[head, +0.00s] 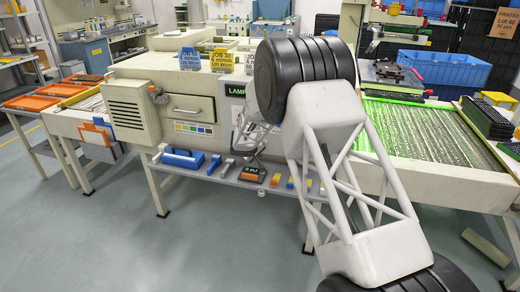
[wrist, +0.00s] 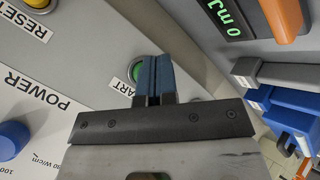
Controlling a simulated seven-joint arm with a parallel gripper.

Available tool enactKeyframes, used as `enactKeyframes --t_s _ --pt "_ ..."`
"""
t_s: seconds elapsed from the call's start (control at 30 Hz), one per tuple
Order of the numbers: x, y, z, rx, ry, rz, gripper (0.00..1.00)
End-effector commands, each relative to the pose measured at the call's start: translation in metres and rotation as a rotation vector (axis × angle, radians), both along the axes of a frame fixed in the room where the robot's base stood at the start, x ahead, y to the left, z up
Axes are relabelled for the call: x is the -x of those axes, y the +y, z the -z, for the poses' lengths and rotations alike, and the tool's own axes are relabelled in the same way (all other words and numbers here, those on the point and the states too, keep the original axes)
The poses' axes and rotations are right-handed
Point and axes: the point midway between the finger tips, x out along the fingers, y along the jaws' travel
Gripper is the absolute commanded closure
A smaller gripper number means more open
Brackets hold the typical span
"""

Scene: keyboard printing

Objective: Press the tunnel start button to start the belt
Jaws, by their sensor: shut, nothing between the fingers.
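The green start button (wrist: 136,71) sits in a pale ring on the grey control panel (wrist: 85,55) in the wrist view. Its label is partly hidden by my gripper, leaving "ART" readable. My gripper (wrist: 154,62) is shut and empty, with its blue fingertips together right beside the button and overlapping its right edge in the picture. I cannot tell whether the tips touch the button or the panel. In the head view the beige tunnel machine (head: 180,82) stands behind my arm, which hides the start button and most of the panel there.
A yellow reset button (wrist: 38,3) and a blue power knob (wrist: 12,140) are on the same panel. A dark display (wrist: 190,15) with green characters is at upper right. The green-lit belt (head: 425,130) runs right of the tunnel. A low shelf (head: 215,176) holds small tools.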

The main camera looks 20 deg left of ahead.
Motion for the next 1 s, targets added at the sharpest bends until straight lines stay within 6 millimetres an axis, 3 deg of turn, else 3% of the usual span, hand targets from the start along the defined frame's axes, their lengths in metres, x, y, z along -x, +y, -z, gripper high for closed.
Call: enactKeyframes --t_s 0.3,1.0 --pt "-0.013 0.000 0.000 -0.001 0.001 0.000 1.00" --pt "-0.013 0.000 0.000 0.000 0.000 0.000 1.00"
